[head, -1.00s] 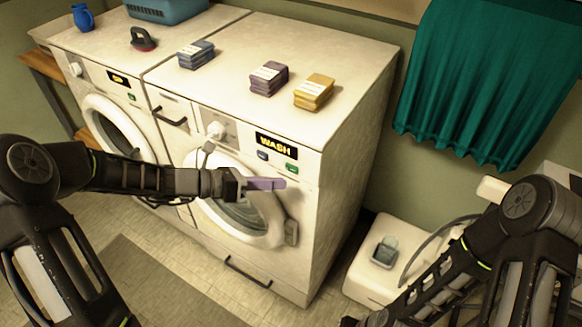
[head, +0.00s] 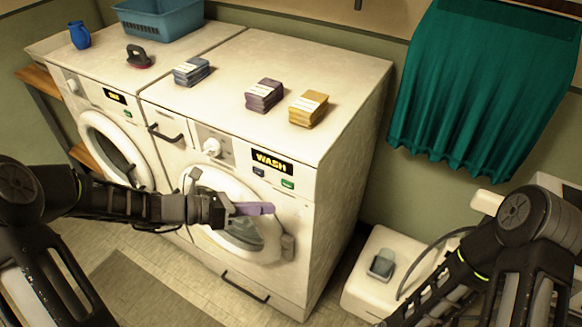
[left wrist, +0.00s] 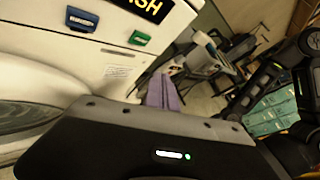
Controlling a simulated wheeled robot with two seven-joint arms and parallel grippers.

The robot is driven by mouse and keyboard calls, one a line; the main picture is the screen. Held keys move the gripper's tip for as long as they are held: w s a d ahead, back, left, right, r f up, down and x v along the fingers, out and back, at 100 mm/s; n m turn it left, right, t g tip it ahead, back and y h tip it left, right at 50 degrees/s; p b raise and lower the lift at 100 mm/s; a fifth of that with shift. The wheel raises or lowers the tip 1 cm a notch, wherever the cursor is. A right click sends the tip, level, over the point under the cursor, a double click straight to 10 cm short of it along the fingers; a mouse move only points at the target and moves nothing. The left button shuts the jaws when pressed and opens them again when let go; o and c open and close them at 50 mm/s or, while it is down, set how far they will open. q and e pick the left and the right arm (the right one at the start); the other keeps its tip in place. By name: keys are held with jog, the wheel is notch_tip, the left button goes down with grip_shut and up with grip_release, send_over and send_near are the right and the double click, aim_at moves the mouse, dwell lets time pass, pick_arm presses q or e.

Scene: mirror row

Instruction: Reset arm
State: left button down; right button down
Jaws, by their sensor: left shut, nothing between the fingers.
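My left gripper (head: 255,209) reaches in from the left, in front of the round door of the WASH machine (head: 345,150). Its purple fingers are closed together with nothing between them; they also show in the left wrist view (left wrist: 162,93). I cannot tell whether they touch the door (head: 205,218). My right arm (head: 480,250) comes in at the lower right, and its gripper is out of the picture.
Blue, purple and yellow folded stacks (head: 308,110) lie on the machine top. A second washer (head: 70,105) stands left, with a blue basket (head: 158,18) and a blue jug (head: 79,36). A white low unit (head: 365,298) and teal curtain (head: 485,90) are at right.

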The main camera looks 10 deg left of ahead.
pick_arm(q)
jog(key=s+a+f+m+g+y, duration=0.2)
jog(key=s+f+m+y, duration=0.5)
jog(key=f, duration=0.5)
jog(key=s+a+f+m+g+y, duration=0.15)
jog(key=s+f+m, duration=0.35)
jog(key=f+m, duration=0.5)
jog(key=s+d+f+m+g, duration=0.2)
jog(key=s+d+f+m, duration=0.4)
jog(key=s+d+m, duration=0.3)
jog(key=shift+s+d+f+m, duration=0.15)
jog(key=shift+s+d+m, duration=0.25)
jog(key=shift+s+d, duration=0.45)
jog(key=shift+w+y, duration=0.1)
jog(key=shift+y, duration=0.15)
dwell(3.0)
